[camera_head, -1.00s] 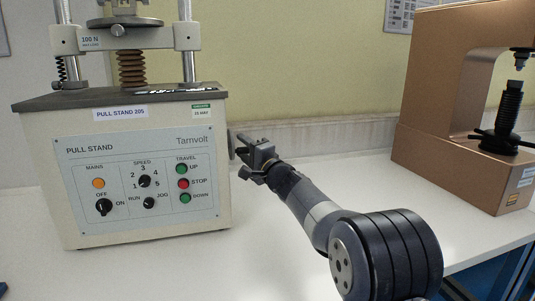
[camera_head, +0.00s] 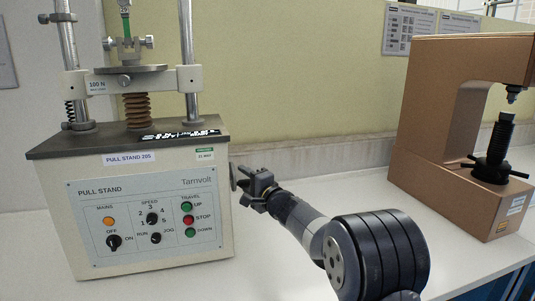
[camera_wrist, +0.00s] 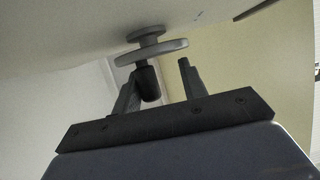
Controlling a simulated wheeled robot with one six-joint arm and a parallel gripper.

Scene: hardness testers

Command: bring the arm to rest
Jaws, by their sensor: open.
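My gripper (camera_head: 247,184) is open at the right side of the pull stand (camera_head: 130,240), close to a small grey handwheel (camera_head: 233,177) on that side. In the wrist view, the handwheel (camera_wrist: 152,51) shows as a round disc with a hub, just beyond the fingertips of my gripper (camera_wrist: 164,68). The left finger's tip overlaps the disc's lower edge in that picture; I cannot tell whether they touch. My arm reaches in from the lower right over the white bench.
A copper-brown hardness tester (camera_head: 430,130) stands on the bench (camera_head: 310,190) at the right. A wall (camera_head: 290,90) runs behind both machines. The bench between them is clear apart from my arm. The bench's front edge shows at the lower right.

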